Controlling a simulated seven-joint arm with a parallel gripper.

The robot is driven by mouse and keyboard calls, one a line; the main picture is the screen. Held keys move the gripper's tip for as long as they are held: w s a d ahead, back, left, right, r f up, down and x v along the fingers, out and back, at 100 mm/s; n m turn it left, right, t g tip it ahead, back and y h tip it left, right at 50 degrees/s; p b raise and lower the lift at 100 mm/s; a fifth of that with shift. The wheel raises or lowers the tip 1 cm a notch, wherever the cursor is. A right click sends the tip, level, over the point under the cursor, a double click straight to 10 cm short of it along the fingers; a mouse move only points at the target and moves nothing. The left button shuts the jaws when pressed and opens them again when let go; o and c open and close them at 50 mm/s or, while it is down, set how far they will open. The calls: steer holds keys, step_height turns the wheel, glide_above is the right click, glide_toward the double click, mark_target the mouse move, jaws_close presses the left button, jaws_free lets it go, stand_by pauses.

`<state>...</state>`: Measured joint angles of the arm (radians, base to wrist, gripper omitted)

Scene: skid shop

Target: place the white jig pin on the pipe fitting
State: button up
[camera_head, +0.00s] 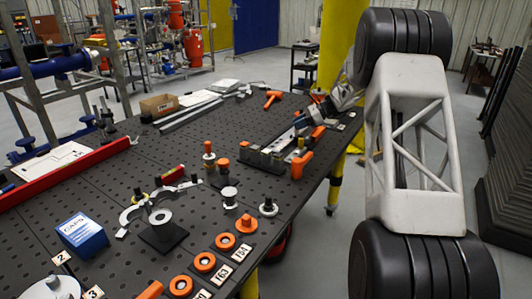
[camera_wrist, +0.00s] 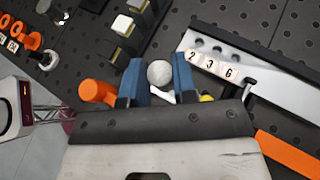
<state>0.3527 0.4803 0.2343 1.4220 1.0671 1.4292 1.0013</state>
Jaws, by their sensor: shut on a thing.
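My gripper (camera_wrist: 159,72) has its two blue fingers closed on the white jig pin (camera_wrist: 160,73), whose round white end shows between the fingertips in the wrist view. In the head view my gripper (camera_head: 318,98) is over the far right part of the perforated table, too small there to make out the pin. I cannot tell for sure which part is the pipe fitting.
A dark fixture block (camera_head: 262,160) stands beside an orange handle (camera_head: 301,165), near my gripper. A grey plate with number labels (camera_wrist: 214,66) lies right of the fingers. Orange rings (camera_head: 205,262), a blue box (camera_head: 82,233) and a red rail (camera_head: 66,174) occupy the table.

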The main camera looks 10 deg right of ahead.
steer(key=s+a, duration=0.9)
steer(key=s, duration=0.4)
steer(key=s+a, duration=0.9)
steer(key=s, duration=0.5)
steer(key=s+a+r, duration=0.1)
steer(key=s+a, duration=0.9)
steer(key=s, duration=0.3)
steer(key=shift+s, duration=0.15)
steer(key=w+a+f, duration=0.1)
steer(key=w+a, duration=0.1)
steer(key=w, duration=1.3)
steer(key=shift+a+f, duration=0.2)
steer(key=shift+a, duration=0.15)
